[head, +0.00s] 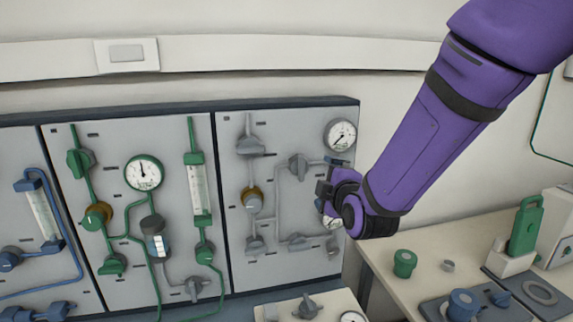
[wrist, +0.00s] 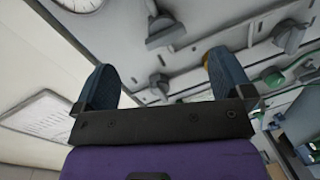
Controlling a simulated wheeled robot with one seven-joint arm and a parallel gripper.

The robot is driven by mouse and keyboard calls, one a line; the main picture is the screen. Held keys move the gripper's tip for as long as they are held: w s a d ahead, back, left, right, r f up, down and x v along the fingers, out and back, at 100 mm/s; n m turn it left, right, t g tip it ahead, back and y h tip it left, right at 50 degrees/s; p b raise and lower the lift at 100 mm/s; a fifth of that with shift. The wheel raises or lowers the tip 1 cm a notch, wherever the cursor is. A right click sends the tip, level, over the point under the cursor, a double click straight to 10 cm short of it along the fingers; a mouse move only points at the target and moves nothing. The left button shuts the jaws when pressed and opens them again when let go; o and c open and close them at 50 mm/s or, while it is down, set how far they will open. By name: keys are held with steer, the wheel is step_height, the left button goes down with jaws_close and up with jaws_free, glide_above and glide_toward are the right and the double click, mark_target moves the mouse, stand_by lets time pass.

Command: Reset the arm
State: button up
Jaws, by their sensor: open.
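My purple arm reaches in from the top right in the head view. My gripper (head: 325,200) is in front of the right end of the grey valve panel (head: 285,260), below a round white gauge (head: 340,135). In the wrist view my gripper (wrist: 165,88) shows two blue fingers spread wide apart with nothing between them. The grey panel with its valves lies beyond the fingers there. Part of the panel and a gauge low on its right side are hidden behind my gripper in the head view.
A bench (head: 420,265) at the right holds a green knob (head: 404,263), a blue knob (head: 463,304) and a green-handled device (head: 525,228). A low unit with a grey valve (head: 307,307) stands at the bottom middle. The wall above the bench is mostly clear.

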steer(key=s+d+r+m+g, duration=0.4)
steer(key=d+m, duration=0.2)
steer(key=d, duration=0.1)
steer(key=s+d+r+m+g+h, duration=0.1)
steer(key=s+d+m, duration=0.3)
steer(key=s, duration=0.4)
steer(key=s+d+r+m+g+h, duration=0.1)
steer(key=s+d+r+m+g, duration=0.1)
steer(key=s, duration=0.6)
steer(key=s+d+r+m+g+h, duration=0.1)
steer(key=s+d+m+g, duration=0.2)
steer(key=s+d+m, duration=0.2)
steer(key=s, duration=0.3)
steer(key=shift+s+d+r+m+g, duration=0.25)
steer(key=shift+d+r+m+g, duration=0.05)
steer(key=shift+r+g, duration=0.1)
